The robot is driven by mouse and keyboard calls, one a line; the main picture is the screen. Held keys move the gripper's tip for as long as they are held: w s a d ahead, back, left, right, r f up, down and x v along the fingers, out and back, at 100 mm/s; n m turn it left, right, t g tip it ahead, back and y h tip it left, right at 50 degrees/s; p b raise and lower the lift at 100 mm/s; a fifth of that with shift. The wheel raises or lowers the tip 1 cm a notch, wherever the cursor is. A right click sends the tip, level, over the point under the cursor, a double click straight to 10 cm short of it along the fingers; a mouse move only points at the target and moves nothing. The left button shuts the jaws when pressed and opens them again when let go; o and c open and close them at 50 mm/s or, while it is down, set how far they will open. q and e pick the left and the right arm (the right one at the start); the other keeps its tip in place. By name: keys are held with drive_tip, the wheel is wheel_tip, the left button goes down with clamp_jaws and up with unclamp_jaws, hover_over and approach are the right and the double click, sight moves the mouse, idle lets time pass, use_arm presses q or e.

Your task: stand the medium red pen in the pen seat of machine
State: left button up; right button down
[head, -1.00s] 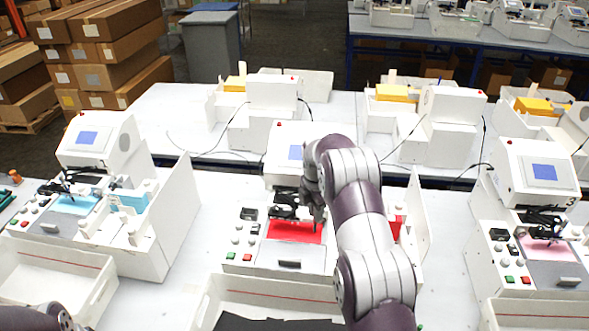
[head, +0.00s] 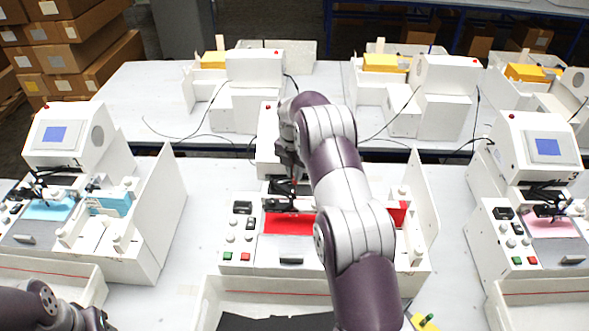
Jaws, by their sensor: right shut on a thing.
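The middle machine (head: 234,226) is white, with a red sheet (head: 290,224) on its bed and a black pen carriage (head: 281,203) behind the sheet. My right gripper (head: 290,172) is over the carriage, pointing down and shut on a thin thing. A small sliver of red (head: 294,187) under the fingers looks like the medium red pen; most of it is hidden. I cannot tell whether its lower end touches the pen seat, which I cannot make out. My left gripper (head: 100,320) is at the bottom left edge, far from the machine; its fingers are not clear.
A machine with a blue sheet (head: 52,209) stands left and one with a pink sheet (head: 548,223) right. An open white tray (head: 211,300) is in front of the middle machine. A yellow block (head: 424,322) lies at the bottom. My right forearm covers the machine's right side.

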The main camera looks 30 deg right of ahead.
sight(294, 184)
drive_tip(key=f+b, duration=0.1)
drive_tip(key=f, duration=0.1)
drive_tip(key=f+b, duration=0.1)
drive_tip(key=f, duration=0.1)
drive_tip(key=f+b, duration=0.1)
drive_tip(key=f, duration=0.1)
drive_tip(key=shift+w, duration=0.3)
use_arm(q)
drive_tip(key=f, duration=0.2)
drive_tip(key=w+f, duration=0.1)
drive_tip(key=f, duration=0.1)
drive_tip(key=shift+w, duration=0.2)
use_arm(e)
drive_tip(key=shift+w+f, duration=0.2)
drive_tip(key=shift+w, duration=0.15)
use_arm(q)
drive_tip(key=shift+s+r, duration=0.1)
drive_tip(key=shift+s, duration=0.15)
use_arm(e)
drive_tip(key=shift+s+r, duration=0.1)
drive_tip(key=shift+s, duration=0.1)
use_arm(q)
drive_tip(key=shift+w, duration=0.15)
use_arm(e)
drive_tip(key=shift+w, duration=0.1)
use_arm(q)
drive_tip(key=shift+b, duration=0.3)
